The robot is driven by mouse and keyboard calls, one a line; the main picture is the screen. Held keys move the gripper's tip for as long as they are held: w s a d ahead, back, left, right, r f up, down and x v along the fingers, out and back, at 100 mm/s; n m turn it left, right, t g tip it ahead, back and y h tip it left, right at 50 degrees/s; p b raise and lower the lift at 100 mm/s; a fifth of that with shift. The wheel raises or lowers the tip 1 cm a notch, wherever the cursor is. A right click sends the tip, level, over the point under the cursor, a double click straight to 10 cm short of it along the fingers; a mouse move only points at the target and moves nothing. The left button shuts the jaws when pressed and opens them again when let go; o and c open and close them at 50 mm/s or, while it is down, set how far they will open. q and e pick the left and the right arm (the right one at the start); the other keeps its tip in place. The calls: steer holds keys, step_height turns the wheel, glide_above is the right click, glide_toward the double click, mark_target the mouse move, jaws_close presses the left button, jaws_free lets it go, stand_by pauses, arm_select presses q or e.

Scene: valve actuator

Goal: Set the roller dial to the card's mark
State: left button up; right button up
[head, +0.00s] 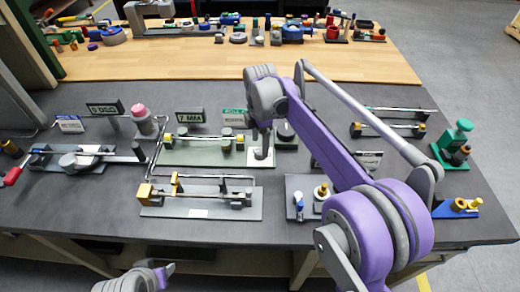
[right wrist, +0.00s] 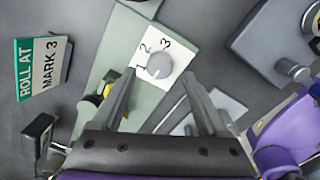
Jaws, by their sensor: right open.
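The roller dial (right wrist: 159,64) is a round grey knob on a white plate (right wrist: 150,42) marked 1, 2 and 3. I cannot tell which mark it points at. The card (right wrist: 42,67), reading "ROLL AT MARK 3", stands left of it in the right wrist view and also shows in the head view (head: 234,115). My right gripper (right wrist: 157,82) is open, its fingers on either side of the dial's near side, with no clear contact. In the head view my right gripper (head: 263,133) hides the dial. My left arm's end (head: 140,279) is cut off at the bottom edge.
The green base (head: 195,154) with a roller rig carries the white plate. A "7 MM" sign (head: 191,117) stands behind it. A grey-based rig (head: 205,205) lies in front, and a green device (head: 456,140) stands far right. Bare dark tabletop lies between the rigs.

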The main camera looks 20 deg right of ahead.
mark_target(260, 151)
steer(key=shift+f, duration=1.75)
jaws_close()
